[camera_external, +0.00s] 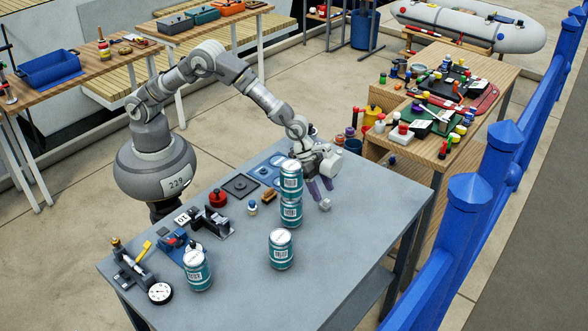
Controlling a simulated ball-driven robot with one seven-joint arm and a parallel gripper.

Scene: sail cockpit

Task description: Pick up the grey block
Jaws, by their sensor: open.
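A small light grey block (324,204) sits on the grey table (345,250), right of the stacked cans. My gripper (321,190) is open and points down, with its purplish fingers just above or beside the block. I cannot tell whether the block lies between the fingertips. Two teal cans are stacked close to the left of my gripper, the upper can (291,176) on the lower can (291,212). The upper can partly covers the view of my gripper's left side.
Another teal can (281,249) stands in front of the stack, and one more can (197,271) stands at the front left. A red round part (218,198), a gauge (160,293) and several fittings lie along the table's left side. The table's right front is clear.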

